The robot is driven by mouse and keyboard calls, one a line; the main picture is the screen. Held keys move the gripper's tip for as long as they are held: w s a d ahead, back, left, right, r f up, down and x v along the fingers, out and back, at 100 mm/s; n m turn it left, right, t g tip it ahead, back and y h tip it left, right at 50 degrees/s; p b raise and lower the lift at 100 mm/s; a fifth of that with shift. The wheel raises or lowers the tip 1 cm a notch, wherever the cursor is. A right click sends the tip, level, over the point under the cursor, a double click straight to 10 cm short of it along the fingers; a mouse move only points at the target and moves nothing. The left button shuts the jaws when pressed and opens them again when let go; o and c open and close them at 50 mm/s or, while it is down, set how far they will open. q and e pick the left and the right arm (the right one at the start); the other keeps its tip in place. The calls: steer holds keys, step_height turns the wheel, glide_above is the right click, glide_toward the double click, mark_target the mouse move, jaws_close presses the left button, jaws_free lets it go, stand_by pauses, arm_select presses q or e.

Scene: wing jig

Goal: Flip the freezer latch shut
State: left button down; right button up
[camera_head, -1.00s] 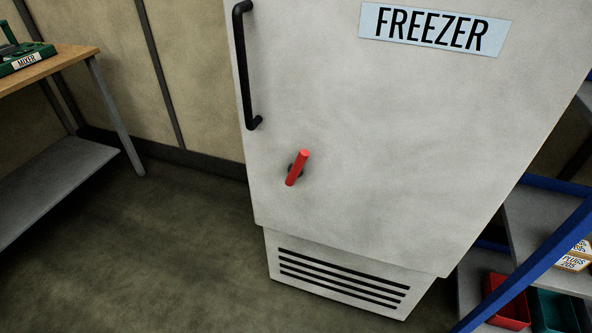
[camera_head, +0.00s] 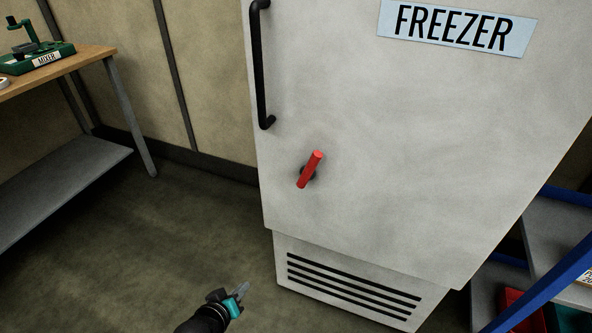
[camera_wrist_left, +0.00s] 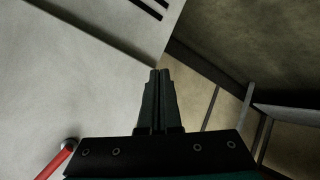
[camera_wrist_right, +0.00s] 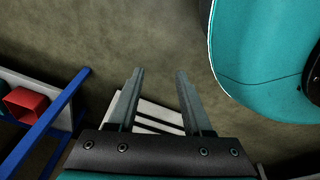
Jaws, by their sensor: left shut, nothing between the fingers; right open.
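The freezer (camera_head: 400,150) is a tall pale cabinet with a shut-looking door, a black handle (camera_head: 258,70) and a FREEZER sign. Its red latch lever (camera_head: 311,169) sits on the door below the handle, tilted with its upper end to the right. My left gripper (camera_head: 243,289) is low in front of the freezer, below and left of the latch, apart from it. Its fingers (camera_wrist_left: 158,75) are together and empty in the left wrist view, where the red latch (camera_wrist_left: 56,160) shows at the lower left. My right gripper (camera_wrist_right: 157,75) is open and empty, seen only in its wrist view.
A blue-framed shelf (camera_head: 560,265) with bins stands close to the freezer's right side. The floor (camera_head: 130,250) between bench and freezer is clear.

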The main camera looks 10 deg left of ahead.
mark_target(311, 167)
arm_select(q)
steer(key=w+d+r+n+t+h, duration=0.1)
steer(key=w+r+t, duration=0.1)
steer(key=r, duration=0.7)
steer(key=w+d+r+n+t+h+b, duration=0.1)
steer(key=w+r+n+t, duration=0.1)
steer(key=r, duration=0.8)
steer(key=w+d+r+n+t+h, duration=0.1)
steer(key=w+d+r+n+t, duration=0.1)
steer(key=r, duration=0.8)
steer(key=shift+w+t+b, duration=0.15)
steer(key=shift+t+b, duration=0.2)
steer(key=shift+t, duration=0.05)
arm_select(e)
steer(key=w+a, duration=0.1)
steer(key=w+r, duration=0.1)
steer(key=w, duration=0.1)
steer(key=shift+a+r, duration=0.15)
steer(key=shift+a, duration=0.25)
arm_select(q)
steer(key=shift+w+d, duration=0.1)
